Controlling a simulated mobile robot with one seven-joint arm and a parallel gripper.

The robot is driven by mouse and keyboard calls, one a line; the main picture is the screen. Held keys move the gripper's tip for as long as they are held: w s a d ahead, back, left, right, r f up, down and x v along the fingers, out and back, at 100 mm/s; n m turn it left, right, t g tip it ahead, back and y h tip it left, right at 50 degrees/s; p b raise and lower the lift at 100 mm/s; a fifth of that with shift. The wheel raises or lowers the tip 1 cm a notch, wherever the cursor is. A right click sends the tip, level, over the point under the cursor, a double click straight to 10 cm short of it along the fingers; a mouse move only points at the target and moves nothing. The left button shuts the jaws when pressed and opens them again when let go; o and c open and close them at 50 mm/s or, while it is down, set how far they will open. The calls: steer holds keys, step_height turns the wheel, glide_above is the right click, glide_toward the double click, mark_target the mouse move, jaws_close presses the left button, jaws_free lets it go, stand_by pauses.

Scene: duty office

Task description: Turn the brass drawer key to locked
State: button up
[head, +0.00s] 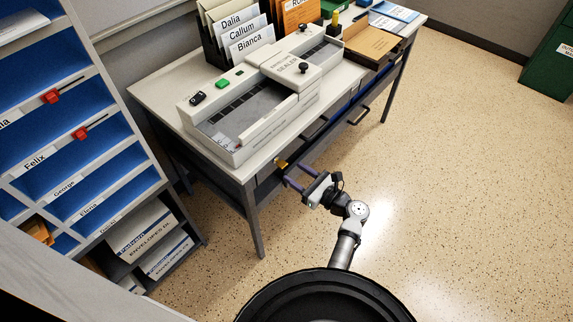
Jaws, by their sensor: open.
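The brass drawer key (282,164) shows as a small yellow-gold shape on the front edge of the desk (150,93), at the drawer band below the sealer machine. It is too small to tell which way it is turned. My gripper (288,177) is open, its two dark fingers pointing at the desk front just below and beside the key. I cannot tell whether a finger touches the key. Dark drawer handles (358,116) show farther right along the desk front.
A blue pigeonhole shelf (75,95) stands at left. Speckled floor (460,170) to the right is clear.

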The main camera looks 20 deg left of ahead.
steer(key=shift+x, duration=2.35)
steer(key=c, duration=1)
